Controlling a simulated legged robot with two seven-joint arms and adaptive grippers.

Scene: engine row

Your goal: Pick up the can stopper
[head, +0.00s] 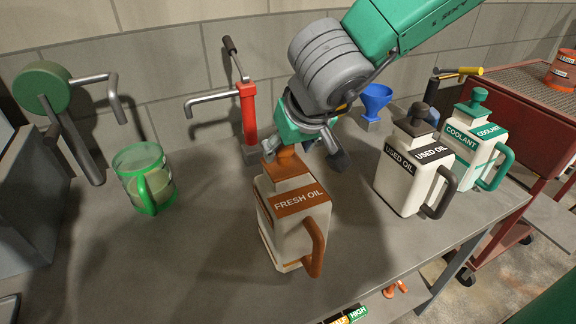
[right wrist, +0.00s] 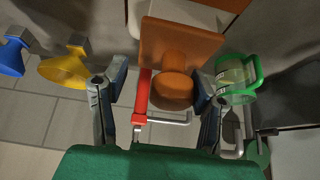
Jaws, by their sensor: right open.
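The FRESH OIL can (head: 292,222), cream with a brown-orange top and handle, stands upright on the grey bench. Its brown-orange stopper (head: 287,152) sits in the top, partly hidden by my right gripper (head: 305,150). In the right wrist view the round stopper (right wrist: 172,88) shows between the two fingers of the right gripper (right wrist: 155,90), closer to the right finger. The right gripper is open, with its fingers on either side of the stopper; I cannot tell whether either touches it. My left gripper is not in view.
The USED OIL can (head: 408,168) and COOLANT can (head: 475,140) stand to the right. A red pump (head: 247,113) and blue funnel (head: 375,98) are behind. A green jug (head: 143,178) stands left. A red cart (head: 525,110) is beyond the bench's right edge.

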